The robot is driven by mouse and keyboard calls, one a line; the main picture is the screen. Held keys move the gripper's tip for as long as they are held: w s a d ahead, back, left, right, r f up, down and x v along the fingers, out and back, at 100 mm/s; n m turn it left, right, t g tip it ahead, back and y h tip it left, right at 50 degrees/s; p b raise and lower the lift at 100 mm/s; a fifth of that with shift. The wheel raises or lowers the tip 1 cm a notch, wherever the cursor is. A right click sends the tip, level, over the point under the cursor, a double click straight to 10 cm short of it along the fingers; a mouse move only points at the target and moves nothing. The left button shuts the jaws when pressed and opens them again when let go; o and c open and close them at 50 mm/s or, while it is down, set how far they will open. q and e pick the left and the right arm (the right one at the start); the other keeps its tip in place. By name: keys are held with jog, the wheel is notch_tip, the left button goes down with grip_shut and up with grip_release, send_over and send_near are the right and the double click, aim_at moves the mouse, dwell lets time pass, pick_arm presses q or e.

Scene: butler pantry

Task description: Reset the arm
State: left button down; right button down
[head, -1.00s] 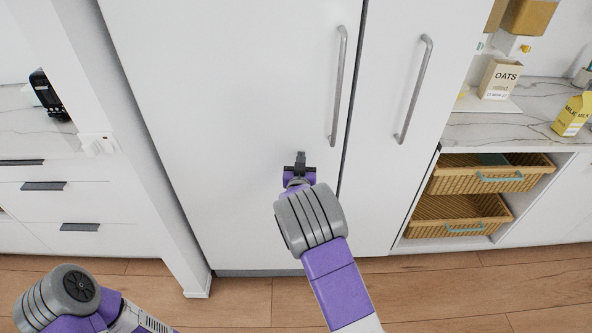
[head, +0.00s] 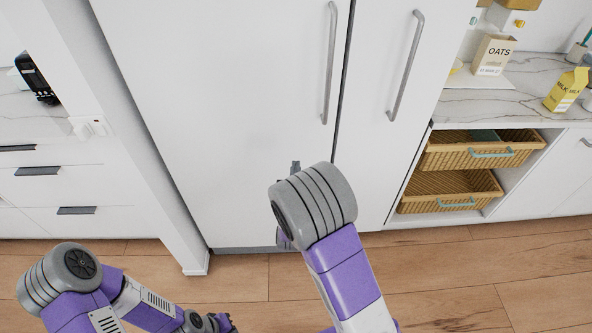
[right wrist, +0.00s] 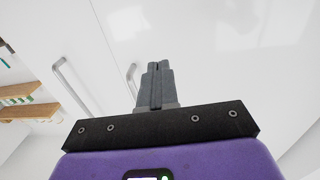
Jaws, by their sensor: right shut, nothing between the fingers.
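My right arm reaches up from the bottom in the head view. Its gripper (head: 295,168) is mostly hidden behind the grey wrist joint, with only the dark tips showing in front of the white fridge door (head: 215,110). In the right wrist view the two fingers (right wrist: 157,86) are together, with nothing between them. They point toward the white doors and look apart from the handles. My left arm is folded low at the left. Its dark gripper end (head: 222,322) shows only partly at the bottom edge, too little to judge its fingers.
Two long vertical handles, left (head: 329,65) and right (head: 406,68), stand out from the closed doors. To the right are wicker drawers (head: 475,154), a marble counter (head: 515,95), an oats box (head: 493,55) and a milk carton (head: 566,90). Wooden floor (head: 430,265) lies clear in front.

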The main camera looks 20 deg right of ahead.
jog(key=shift+s+a, duration=0.15)
jog(key=shift+s, duration=0.2)
jog(key=s+a+f+n+g+y+p, duration=0.1)
jog(key=s+f+g+y, duration=0.35)
jog(key=f, duration=0.65)
jog(key=s+a+f+g+y+p, duration=0.15)
jog(key=s+f+g, duration=0.45)
jog(key=f, duration=0.6)
jog(key=s+a+f+g+y, duration=0.2)
jog(key=s+a, duration=0.2)
jog(key=s, duration=0.4)
jog(key=s+a+f+g+y, duration=0.2)
jog(key=s+a+g+y, duration=0.1)
jog(key=s, duration=0.4)
jog(key=shift+s+a+f+n, duration=0.35)
jog(key=shift+a+f+n, duration=0.05)
jog(key=shift+a, duration=0.15)
jog(key=shift+g, duration=0.25)
